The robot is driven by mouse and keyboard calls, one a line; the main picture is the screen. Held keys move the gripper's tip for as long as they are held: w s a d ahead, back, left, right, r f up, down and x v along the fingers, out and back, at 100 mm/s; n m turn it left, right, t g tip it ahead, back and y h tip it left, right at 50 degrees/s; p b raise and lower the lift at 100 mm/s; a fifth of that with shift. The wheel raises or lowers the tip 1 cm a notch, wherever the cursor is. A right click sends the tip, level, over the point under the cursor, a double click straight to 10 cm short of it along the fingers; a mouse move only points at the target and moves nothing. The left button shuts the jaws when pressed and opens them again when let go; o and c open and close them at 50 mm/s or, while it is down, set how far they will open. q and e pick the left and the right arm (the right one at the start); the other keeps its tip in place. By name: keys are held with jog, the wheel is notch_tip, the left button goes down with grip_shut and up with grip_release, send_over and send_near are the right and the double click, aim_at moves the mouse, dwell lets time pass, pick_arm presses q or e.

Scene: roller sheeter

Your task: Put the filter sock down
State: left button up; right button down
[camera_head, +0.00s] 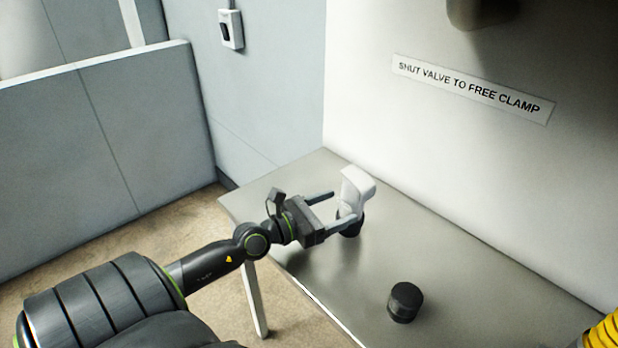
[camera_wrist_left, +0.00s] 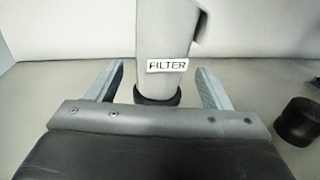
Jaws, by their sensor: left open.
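The filter sock (camera_head: 356,190) is a pale, white piece with a dark round base, standing on the grey metal table (camera_head: 450,270) near the wall. In the left wrist view the filter sock (camera_wrist_left: 163,40) carries a "FILTER" label and its dark base shows below. My left gripper (camera_head: 335,203) is open, with one finger on each side of the filter sock. In the left wrist view the left gripper's fingers (camera_wrist_left: 160,88) stand apart from the sock, with gaps on both sides. My right gripper does not show.
A black round cap-like piece (camera_head: 405,302) stands on the table to the right, also in the left wrist view (camera_wrist_left: 298,121). A white wall with a sign (camera_head: 472,88) about the valve and clamp rises behind. A yellow ribbed part (camera_head: 603,334) shows at lower right.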

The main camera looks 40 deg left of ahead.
pick_arm(q)
jog(key=b+v, duration=0.2)
jog(key=v, duration=0.3)
jog(key=shift+s+a+f, duration=0.1)
jog(key=shift+s+f, duration=0.1)
jog(key=shift+b+v, duration=0.35)
jog(key=shift+v, duration=0.6)
jog(key=shift+r, duration=0.2)
